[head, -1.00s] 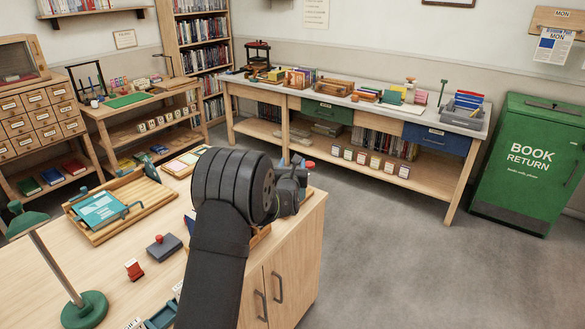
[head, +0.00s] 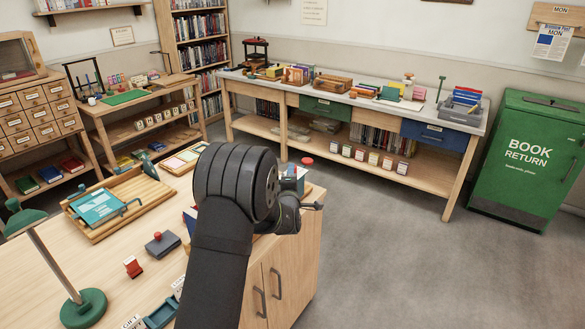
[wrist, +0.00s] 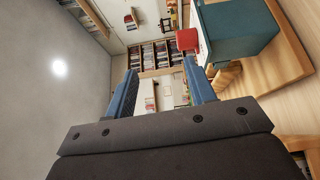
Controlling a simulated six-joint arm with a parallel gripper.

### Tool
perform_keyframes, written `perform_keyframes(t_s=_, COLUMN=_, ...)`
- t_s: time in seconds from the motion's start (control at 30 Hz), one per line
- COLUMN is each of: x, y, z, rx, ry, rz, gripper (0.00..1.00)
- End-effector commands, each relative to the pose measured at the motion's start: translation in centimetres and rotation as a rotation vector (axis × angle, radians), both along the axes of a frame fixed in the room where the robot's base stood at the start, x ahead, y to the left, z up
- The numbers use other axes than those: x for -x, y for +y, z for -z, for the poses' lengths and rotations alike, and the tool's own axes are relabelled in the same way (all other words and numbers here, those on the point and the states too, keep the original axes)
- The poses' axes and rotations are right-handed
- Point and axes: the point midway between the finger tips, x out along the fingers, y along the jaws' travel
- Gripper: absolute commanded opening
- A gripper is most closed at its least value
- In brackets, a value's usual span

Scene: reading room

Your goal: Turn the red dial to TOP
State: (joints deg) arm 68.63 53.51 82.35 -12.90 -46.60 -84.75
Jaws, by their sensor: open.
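The red dial (head: 307,160) shows beside and beyond my forearm in the head view, at the far right end of the near cabinet. In the wrist view, whose picture is turned sideways, the red dial (wrist: 187,39) sits on a teal box (wrist: 238,32) with a pale strip between them. The dial's markings are too small to read. My gripper (wrist: 160,68) is open, with two blue fingers apart and nothing between them. The dial lies past the tip of the right-hand finger, apart from it. In the head view my gripper is mostly hidden behind my wrist.
The near cabinet top also holds a wooden tray (head: 158,196), a red stamp (head: 133,267), a dark stamp block (head: 162,244) and a green lamp (head: 84,308). A long bench (head: 455,175) and a green book return bin (head: 525,155) stand behind. The floor (head: 400,260) between is clear.

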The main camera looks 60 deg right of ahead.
Motion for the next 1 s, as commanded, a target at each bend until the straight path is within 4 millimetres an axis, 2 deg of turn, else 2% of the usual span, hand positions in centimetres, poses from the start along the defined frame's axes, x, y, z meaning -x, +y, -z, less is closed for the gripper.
perform_keyframes(t_s=0.5, x=2.0, y=3.2, z=2.0, rx=-0.546, ry=-0.897, rz=-0.019, gripper=0.50)
perform_keyframes(t_s=0.7, x=2.7, y=4.3, z=2.7, rx=-0.738, ry=-1.203, rz=-0.022, gripper=0.50)
perform_keyframes(t_s=0.83, x=3.0, y=4.8, z=2.9, rx=-0.817, ry=-1.328, rz=-0.024, gripper=0.50)
perform_keyframes(t_s=1.0, x=3.0, y=4.8, z=3.0, rx=-0.857, ry=-1.391, rz=-0.026, gripper=0.50)
